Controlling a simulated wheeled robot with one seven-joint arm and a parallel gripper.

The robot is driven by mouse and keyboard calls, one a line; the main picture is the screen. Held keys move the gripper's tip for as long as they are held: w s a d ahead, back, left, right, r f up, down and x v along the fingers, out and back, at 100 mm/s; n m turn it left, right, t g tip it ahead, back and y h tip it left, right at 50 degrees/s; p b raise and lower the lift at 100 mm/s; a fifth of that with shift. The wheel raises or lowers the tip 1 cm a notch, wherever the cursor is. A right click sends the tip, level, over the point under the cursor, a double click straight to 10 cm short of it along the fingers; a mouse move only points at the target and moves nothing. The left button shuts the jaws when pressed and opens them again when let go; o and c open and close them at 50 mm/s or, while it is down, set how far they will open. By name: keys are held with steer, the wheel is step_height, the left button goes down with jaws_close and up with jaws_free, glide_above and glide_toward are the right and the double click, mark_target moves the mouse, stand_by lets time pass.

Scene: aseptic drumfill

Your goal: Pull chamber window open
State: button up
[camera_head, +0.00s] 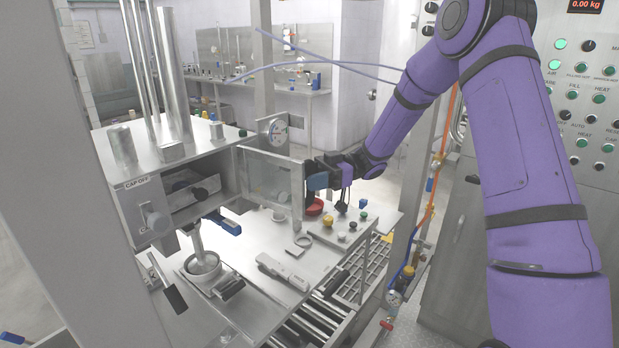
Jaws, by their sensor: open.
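The chamber window (270,178) is a clear pane in a metal frame. It stands swung out from the front right of the steel filling chamber (222,155), with the chamber's opening showing to its left. My gripper (312,182) is at the window's right edge, at the end of my purple arm. Its fingers are small and partly hidden here, so I cannot tell whether they touch the frame.
A steel table (240,256) below the window carries a red round piece (314,206), a button box (342,229) and a pale tool (283,271). A roller conveyor (310,330) runs in front. A control panel (585,110) stands at right.

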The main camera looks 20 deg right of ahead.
steer(key=w+d, duration=0.2)
steer(key=d, duration=0.8)
steer(key=shift+d, duration=0.3)
steer(key=shift+w, duration=0.1)
